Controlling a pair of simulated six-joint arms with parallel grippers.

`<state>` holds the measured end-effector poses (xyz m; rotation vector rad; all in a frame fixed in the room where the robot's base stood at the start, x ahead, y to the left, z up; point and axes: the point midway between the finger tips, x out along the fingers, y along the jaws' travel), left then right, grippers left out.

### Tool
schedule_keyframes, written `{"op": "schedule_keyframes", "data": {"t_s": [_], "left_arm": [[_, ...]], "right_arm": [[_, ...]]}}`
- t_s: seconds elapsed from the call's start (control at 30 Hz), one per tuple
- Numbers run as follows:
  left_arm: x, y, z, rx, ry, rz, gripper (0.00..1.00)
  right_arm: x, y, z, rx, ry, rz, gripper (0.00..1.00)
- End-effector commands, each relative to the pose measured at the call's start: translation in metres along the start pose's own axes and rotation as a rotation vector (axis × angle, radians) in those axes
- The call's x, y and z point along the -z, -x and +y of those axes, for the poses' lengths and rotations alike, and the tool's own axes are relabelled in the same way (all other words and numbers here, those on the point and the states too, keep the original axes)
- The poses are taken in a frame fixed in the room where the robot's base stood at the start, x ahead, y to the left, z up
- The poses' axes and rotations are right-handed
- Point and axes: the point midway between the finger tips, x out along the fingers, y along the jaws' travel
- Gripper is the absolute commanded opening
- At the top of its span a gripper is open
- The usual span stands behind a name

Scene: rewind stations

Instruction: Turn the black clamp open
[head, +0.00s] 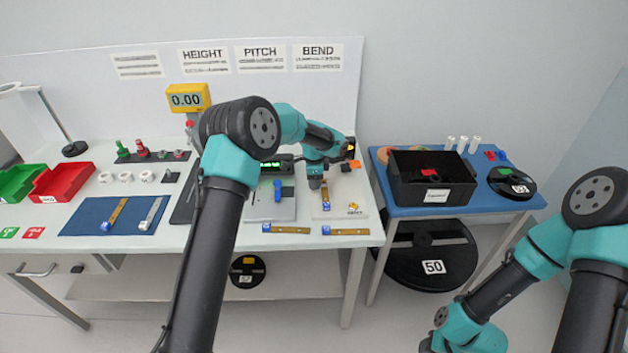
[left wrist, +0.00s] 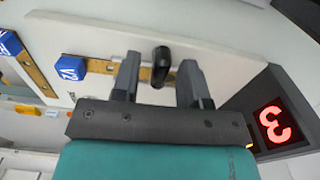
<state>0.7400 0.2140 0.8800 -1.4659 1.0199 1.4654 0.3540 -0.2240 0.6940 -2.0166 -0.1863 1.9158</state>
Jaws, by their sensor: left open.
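The black clamp (left wrist: 161,62) shows in the left wrist view as a small dark lever on a brass-coloured strip (left wrist: 108,68) over a pale board (left wrist: 190,38). My left gripper (left wrist: 160,60) is open, with one finger on each side of the clamp. Gaps show between the clamp and both fingers, so it is not gripped. In the head view my left gripper (head: 320,184) points down over the pale board (head: 355,192) at the bench's right end. The clamp cannot be made out there. My right arm is at the lower right; its gripper is out of view.
A blue-tagged strip (head: 288,230) lies at the bench's front edge. A blue mat (head: 130,217) with tools lies left. A black bin (head: 432,180) stands on the right table. A display reading 3 (left wrist: 275,125) is close beside my left gripper.

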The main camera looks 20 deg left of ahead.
Motion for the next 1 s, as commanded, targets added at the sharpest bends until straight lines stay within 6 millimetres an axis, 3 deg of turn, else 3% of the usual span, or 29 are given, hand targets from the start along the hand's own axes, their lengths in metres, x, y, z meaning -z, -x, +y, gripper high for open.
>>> {"op": "schedule_keyframes", "data": {"t_s": [0.07, 0.43, 1.0], "left_arm": [[0.0, 0.0001, 0.0, 0.0, 0.0, 0.0, 0.36], [0.0, 0.0003, -0.0001, 0.0, 0.0, 0.0, 0.0], [0.0, 0.0005, -0.0001, 0.0, 0.082, 0.0, 0.0]], "right_arm": [[0.0, 0.0, 0.0, 0.0, 0.0, 0.0, 0.43], [0.0, 0.0, 0.0, 0.0, 0.0, 0.0, 0.43], [0.0, 0.0, 0.0, 0.0, 0.0, 0.0, 0.43]]}}
